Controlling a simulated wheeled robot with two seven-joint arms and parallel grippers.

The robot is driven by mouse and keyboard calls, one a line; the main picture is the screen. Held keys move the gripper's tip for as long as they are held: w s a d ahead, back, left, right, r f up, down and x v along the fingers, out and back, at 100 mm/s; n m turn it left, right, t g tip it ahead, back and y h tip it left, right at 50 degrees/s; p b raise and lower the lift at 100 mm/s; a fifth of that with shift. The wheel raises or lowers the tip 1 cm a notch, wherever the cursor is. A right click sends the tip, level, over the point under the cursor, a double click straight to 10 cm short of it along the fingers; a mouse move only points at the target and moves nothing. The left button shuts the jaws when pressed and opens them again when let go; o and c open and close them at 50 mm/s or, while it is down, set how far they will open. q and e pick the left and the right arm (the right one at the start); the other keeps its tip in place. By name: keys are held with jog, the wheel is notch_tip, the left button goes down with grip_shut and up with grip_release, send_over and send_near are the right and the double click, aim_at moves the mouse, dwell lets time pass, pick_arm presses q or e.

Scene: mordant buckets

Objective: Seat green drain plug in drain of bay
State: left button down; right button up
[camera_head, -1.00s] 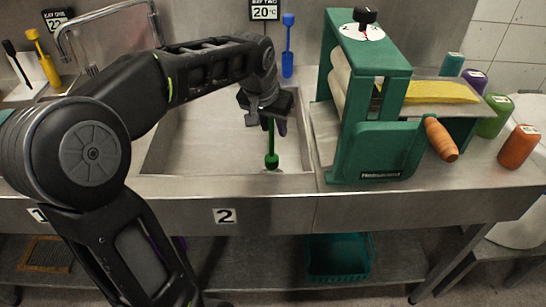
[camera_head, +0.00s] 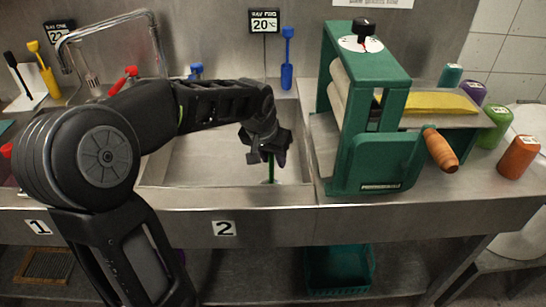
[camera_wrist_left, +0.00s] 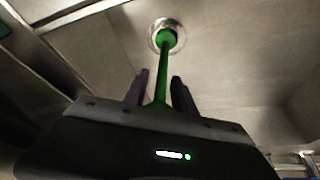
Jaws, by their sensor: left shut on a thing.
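The green drain plug (camera_head: 271,168) is a long thin stem held upright in my left gripper (camera_head: 272,155), low in the sink bay marked 2. In the left wrist view, the gripper's two fingers (camera_wrist_left: 159,90) are shut around the plug's stem (camera_wrist_left: 164,75). The plug's wide end lies within the round metal drain (camera_wrist_left: 163,25), with the drain's pale rim showing around it. I cannot tell whether the plug is touching the drain or just above it. My right gripper is not in view.
The steel bay (camera_head: 205,172) is otherwise bare. Its front edge (camera_head: 225,196) is close to the plug. A green roller machine (camera_head: 375,160) with a wooden handle (camera_head: 440,150) stands right of the bay. A blue tool (camera_head: 287,65) is at the back wall.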

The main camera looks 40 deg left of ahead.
pick_arm(q)
jog(key=shift+f, duration=0.1)
jog(key=c, duration=1)
grip_release()
jog(key=shift+c, duration=0.2)
jog(key=shift+r, duration=0.4)
jog(key=v, duration=1.1)
jog(key=shift+s+r, duration=0.15)
jog(key=shift+r, duration=0.1)
